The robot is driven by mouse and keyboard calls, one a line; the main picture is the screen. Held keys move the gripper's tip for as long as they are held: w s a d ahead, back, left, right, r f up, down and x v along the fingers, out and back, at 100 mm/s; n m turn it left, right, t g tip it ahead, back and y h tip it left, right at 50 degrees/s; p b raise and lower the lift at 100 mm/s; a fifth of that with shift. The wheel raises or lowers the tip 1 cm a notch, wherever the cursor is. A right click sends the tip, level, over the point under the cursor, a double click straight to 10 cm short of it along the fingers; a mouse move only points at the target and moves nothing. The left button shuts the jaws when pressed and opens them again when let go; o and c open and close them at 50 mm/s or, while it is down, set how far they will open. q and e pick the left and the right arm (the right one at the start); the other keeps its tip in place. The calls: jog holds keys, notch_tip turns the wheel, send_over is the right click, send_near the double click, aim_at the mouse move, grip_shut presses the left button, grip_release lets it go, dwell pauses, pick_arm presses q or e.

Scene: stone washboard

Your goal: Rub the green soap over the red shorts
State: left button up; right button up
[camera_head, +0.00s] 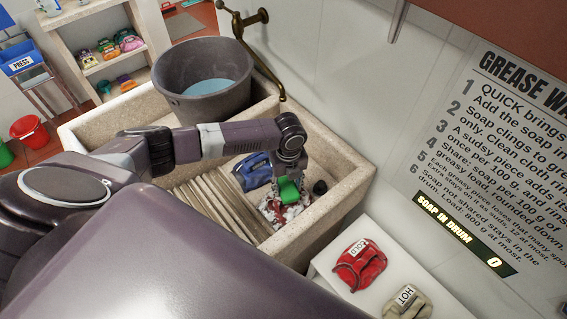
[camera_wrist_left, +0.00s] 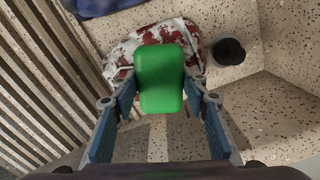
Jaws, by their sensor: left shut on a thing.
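The green soap (camera_head: 289,191) is a rounded block, also seen in the left wrist view (camera_wrist_left: 160,78). My left gripper (camera_head: 287,181) is shut on it, with blue-padded fingers on either side of the soap. Just beyond the soap lies a crumpled red-and-white blotched cloth (camera_head: 272,211), also in the left wrist view (camera_wrist_left: 190,35), on the speckled basin floor. It appears to be the shorts, but its shape is partly hidden by the soap. I cannot tell whether the soap touches it. My right gripper is out of view.
The stone basin (camera_head: 340,195) has a ribbed washboard (camera_head: 213,203) left of the cloth. A blue cloth (camera_head: 253,172) and a dark round plug (camera_head: 320,187) lie near it. A grey bucket of water (camera_head: 202,72) stands behind. Red COLD (camera_head: 360,268) and beige HOT (camera_head: 408,302) bundles lie outside.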

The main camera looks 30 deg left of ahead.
pick_arm(q)
jog(key=shift+w+d+b, duration=0.25)
jog(key=shift+w+b, duration=0.05)
jog(key=shift+w, duration=0.55)
jog(key=shift+r, duration=0.1)
notch_tip(320, 180, up, 8)
jog(key=p, duration=0.7)
jog(key=shift+p, duration=0.4)
